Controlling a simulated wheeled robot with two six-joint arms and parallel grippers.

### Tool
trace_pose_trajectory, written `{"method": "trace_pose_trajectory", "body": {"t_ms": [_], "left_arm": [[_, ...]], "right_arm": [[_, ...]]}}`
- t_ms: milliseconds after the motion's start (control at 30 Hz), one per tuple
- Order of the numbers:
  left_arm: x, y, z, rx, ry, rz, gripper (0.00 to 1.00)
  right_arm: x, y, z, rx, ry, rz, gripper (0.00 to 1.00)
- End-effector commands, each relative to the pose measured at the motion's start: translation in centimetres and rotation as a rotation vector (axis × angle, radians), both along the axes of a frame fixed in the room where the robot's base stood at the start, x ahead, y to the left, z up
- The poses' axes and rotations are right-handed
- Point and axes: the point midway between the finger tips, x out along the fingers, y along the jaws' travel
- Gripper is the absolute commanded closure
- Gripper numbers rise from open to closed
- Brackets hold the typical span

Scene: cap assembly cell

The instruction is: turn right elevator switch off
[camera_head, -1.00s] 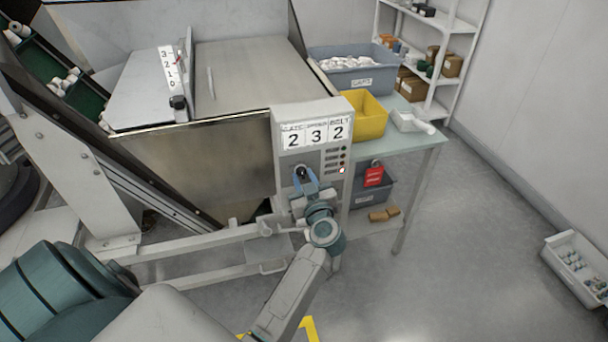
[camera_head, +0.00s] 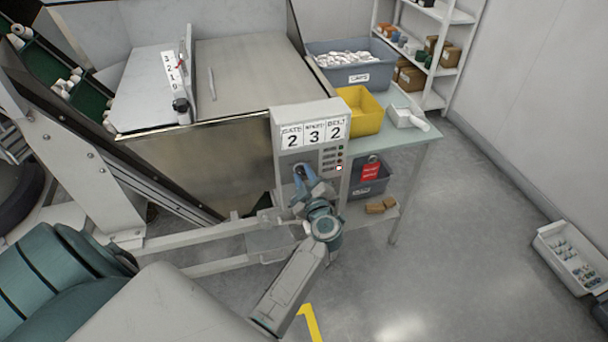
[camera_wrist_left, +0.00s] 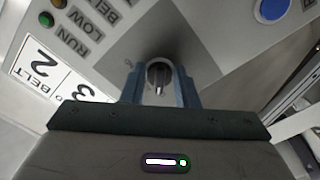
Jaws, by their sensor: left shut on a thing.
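The control box (camera_head: 310,118) stands at the front corner of the hopper, with cards reading 2, 3, 2 on its upper face. A dark rotary switch knob (camera_wrist_left: 160,77) sits on its lower panel. My left gripper (camera_head: 301,172) reaches up to this panel from below, and its blue fingers are shut on the switch knob. In the left wrist view my left gripper (camera_wrist_left: 160,90) has one finger on each side of the knob. The fingers hide most of the knob in the head view. My right gripper is not in view.
Small indicator lamps (camera_head: 340,155) line the box's right side. A blue round button (camera_wrist_left: 271,10) is near the knob in the wrist view. A yellow bin (camera_head: 360,112) and a grey caps bin (camera_head: 352,68) stand on the side table (camera_head: 412,150). The floor at right is mostly clear.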

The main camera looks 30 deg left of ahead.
Motion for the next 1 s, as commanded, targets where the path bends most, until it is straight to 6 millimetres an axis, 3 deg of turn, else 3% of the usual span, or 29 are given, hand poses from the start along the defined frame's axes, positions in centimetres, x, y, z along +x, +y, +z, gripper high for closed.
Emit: {"method": "trace_pose_trajectory", "body": {"t_ms": [533,567,667,1000], "left_arm": [[-0.03,-0.02,-0.15,-0.018,-0.018,0.001,0.96],[-0.03,-0.02,-0.15,-0.018,-0.018,0.001,0.71],[-0.02,-0.02,-0.13,-0.018,-0.018,0.001,0.52],[0.00,-0.08,-0.01,-0.018,-0.019,0.000,0.52]], "right_arm": [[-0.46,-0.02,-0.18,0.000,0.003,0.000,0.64],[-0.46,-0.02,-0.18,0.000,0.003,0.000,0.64],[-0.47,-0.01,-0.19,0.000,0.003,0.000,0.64],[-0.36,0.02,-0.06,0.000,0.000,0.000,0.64]]}}
